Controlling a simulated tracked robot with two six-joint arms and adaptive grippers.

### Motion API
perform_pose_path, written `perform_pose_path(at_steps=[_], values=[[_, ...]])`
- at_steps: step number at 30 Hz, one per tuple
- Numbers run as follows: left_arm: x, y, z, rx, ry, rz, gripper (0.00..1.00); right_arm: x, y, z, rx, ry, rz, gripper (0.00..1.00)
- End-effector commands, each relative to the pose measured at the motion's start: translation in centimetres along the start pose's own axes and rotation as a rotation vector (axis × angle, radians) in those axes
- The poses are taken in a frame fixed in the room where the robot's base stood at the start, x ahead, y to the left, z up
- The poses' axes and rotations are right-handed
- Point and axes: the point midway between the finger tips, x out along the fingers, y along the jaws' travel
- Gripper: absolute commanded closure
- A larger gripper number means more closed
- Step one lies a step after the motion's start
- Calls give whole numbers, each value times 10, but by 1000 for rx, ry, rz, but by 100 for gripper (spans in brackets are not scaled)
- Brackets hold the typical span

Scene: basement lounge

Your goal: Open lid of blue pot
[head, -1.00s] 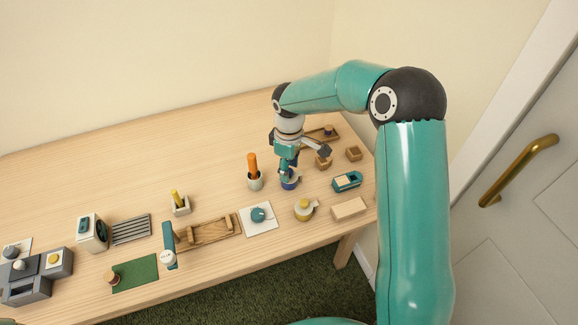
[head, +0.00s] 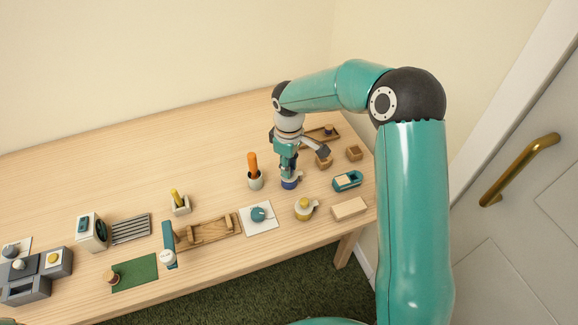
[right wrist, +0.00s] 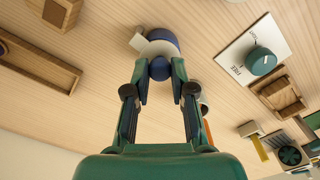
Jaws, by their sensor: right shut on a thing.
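The blue pot (head: 290,184) stands on the wooden table below my right gripper (head: 289,175), with a pale handle at its right side. The right wrist view shows the blue pot (right wrist: 163,42) just beyond the fingertips, with its pale handle (right wrist: 139,42). My right gripper (right wrist: 160,72) is shut on the round blue knob (right wrist: 160,69) of the pot's lid. The lid looks seated on the pot, but the fingers partly hide it, so I cannot tell for certain. My left gripper is not in view.
A yellow-lidded pot (head: 304,209) stands in front of the blue pot. A cup with an orange-handled tool (head: 254,172) is to its left. The table's back left is clear.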

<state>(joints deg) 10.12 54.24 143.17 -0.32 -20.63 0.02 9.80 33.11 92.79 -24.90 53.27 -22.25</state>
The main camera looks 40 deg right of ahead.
Motion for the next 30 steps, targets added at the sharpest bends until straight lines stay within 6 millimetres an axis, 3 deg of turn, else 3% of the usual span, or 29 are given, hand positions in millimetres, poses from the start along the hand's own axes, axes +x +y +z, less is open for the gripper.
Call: perform_pose_path(at_steps=[30], values=[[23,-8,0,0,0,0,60,0,28,-11,885,2,1,100]])
